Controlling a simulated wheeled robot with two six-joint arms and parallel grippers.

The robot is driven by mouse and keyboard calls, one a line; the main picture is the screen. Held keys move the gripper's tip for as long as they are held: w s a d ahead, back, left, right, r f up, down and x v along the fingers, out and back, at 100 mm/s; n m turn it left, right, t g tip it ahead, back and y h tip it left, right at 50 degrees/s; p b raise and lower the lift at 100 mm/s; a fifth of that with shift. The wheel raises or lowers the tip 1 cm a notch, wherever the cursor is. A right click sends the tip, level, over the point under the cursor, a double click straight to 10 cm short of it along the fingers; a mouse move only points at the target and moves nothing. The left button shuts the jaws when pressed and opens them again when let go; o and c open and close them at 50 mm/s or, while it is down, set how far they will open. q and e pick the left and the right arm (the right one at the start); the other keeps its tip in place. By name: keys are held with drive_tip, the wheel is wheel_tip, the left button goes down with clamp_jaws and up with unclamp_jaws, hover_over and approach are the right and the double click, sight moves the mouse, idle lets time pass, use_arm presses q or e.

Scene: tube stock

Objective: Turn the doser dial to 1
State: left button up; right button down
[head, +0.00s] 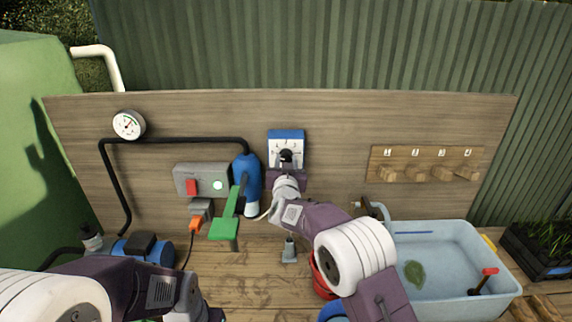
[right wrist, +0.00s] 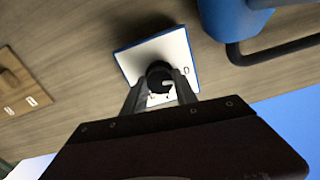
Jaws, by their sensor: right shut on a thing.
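The doser is a blue-edged white plate (head: 286,137) on the wooden board, with a black dial (head: 286,155) in its lower middle. My right gripper (head: 286,166) reaches up to it from below and is shut on the dial. In the right wrist view the two fingers (right wrist: 160,92) sit on either side of the black dial (right wrist: 157,74), with the white plate (right wrist: 150,52) behind. A light mark shows on the dial; its setting and most plate numbers are too small or covered to read. My left gripper (head: 197,304) is low at the left, away from the doser; its jaws are unclear.
A blue canister (head: 247,180) and a green handle (head: 228,212) stand close left of my right gripper. A grey switch box (head: 188,180) is further left. Numbered wooden pegs (head: 414,172) are on the board at right, above a water tub (head: 450,262).

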drive_tip(key=m+b, duration=0.3)
drive_tip(key=shift+m, duration=0.4)
drive_tip(key=shift+r+m+b, duration=0.1)
drive_tip(key=shift+m+b, duration=0.85)
drive_tip(key=shift+m, duration=0.45)
drive_tip(key=c, duration=1)
unclamp_jaws()
drive_tip(key=shift+d, duration=0.1)
drive_tip(key=shift+o, duration=0.2)
